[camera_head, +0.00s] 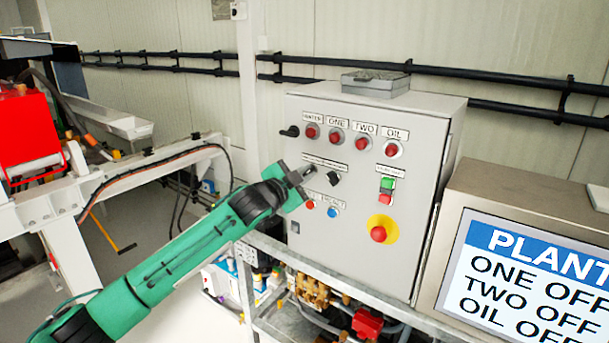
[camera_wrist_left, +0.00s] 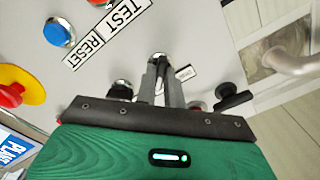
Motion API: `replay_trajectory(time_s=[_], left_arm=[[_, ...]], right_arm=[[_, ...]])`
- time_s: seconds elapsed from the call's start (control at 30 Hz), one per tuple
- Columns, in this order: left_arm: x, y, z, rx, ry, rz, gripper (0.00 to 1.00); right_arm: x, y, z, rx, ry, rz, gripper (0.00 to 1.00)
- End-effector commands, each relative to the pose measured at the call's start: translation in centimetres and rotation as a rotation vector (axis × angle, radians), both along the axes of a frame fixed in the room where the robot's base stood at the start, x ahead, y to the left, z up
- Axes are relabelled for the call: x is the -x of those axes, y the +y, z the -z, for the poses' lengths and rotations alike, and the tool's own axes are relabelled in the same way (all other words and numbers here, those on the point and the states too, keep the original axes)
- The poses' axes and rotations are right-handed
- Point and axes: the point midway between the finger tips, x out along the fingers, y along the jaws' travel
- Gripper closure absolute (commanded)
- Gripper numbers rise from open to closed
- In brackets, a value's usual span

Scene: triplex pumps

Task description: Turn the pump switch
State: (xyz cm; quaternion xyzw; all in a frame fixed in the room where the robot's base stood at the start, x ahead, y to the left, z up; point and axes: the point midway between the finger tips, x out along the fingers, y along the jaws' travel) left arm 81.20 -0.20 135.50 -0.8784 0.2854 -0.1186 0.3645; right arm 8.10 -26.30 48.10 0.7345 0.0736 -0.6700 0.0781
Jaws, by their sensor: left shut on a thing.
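The grey control panel (camera_head: 352,240) stands upright ahead. My left gripper (camera_head: 306,174) reaches its face from the left, below the row of red lamps. In the left wrist view my gripper's two fingers (camera_wrist_left: 163,80) are close together on a panel switch (camera_wrist_left: 158,57), whose silvery collar shows at their tips. The fingers hide most of this switch. The small label beside it is too blurred to read. Another black switch (camera_head: 333,178) sits just right of the gripper. My right gripper is in neither view.
Red lamps (camera_head: 362,143) line the panel's top. An orange button (camera_head: 310,205), a blue button (camera_head: 332,212), green and red buttons (camera_head: 387,185) and a red emergency stop (camera_head: 379,234) are nearby. A black handle (camera_head: 289,131) juts from the upper left. A screen (camera_head: 530,280) stands right.

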Motion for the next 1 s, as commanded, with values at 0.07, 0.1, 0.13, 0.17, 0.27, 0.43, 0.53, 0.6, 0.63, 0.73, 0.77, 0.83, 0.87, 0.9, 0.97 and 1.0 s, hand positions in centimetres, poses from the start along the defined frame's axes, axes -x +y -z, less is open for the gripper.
replay_trajectory(time_s=[0.07,0.1,0.13,0.17,0.27,0.43,0.53,0.6,0.63,0.73,0.77,0.83,0.87,0.9,0.97,1.0], left_arm=[[0.0,0.0,0.1,0.000,0.002,0.000,1.00],[0.0,0.0,0.1,0.000,0.002,0.000,0.86],[0.0,0.0,0.1,0.000,0.002,0.000,0.80],[0.0,0.0,0.1,0.000,0.002,0.000,0.74],[0.0,0.0,0.1,0.000,0.001,0.001,0.68],[0.0,0.0,0.0,0.000,0.001,0.001,0.68],[0.1,0.1,0.1,0.001,0.001,0.000,0.68],[0.4,0.4,0.2,0.000,0.001,-0.001,0.68],[0.6,0.6,0.2,0.000,0.001,-0.001,0.68],[1.6,1.3,0.3,0.002,-0.001,0.000,0.68],[2.0,1.6,0.4,0.000,0.000,-0.001,0.68],[3.0,2.3,0.5,0.000,-0.001,0.001,0.68],[3.4,2.6,0.5,0.000,0.001,-0.001,0.68],[4.0,3.0,0.5,0.000,0.000,0.000,0.68],[4.9,3.7,0.5,0.000,0.000,-0.001,0.68],[5.6,4.2,0.5,0.000,-0.001,-0.001,0.68]], right_arm=[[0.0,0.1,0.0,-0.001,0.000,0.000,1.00],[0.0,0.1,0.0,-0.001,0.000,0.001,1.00],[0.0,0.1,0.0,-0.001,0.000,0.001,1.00],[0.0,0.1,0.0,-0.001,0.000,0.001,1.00],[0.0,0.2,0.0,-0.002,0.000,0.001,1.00],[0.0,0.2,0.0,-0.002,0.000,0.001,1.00],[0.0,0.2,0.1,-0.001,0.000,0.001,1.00],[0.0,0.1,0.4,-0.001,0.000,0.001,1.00],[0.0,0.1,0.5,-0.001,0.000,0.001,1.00],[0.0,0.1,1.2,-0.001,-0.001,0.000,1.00],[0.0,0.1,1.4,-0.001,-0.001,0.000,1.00],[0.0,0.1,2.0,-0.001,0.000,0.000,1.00],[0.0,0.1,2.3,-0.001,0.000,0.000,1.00],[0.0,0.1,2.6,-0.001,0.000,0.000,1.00],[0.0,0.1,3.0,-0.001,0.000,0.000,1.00],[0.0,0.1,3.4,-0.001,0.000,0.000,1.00]])
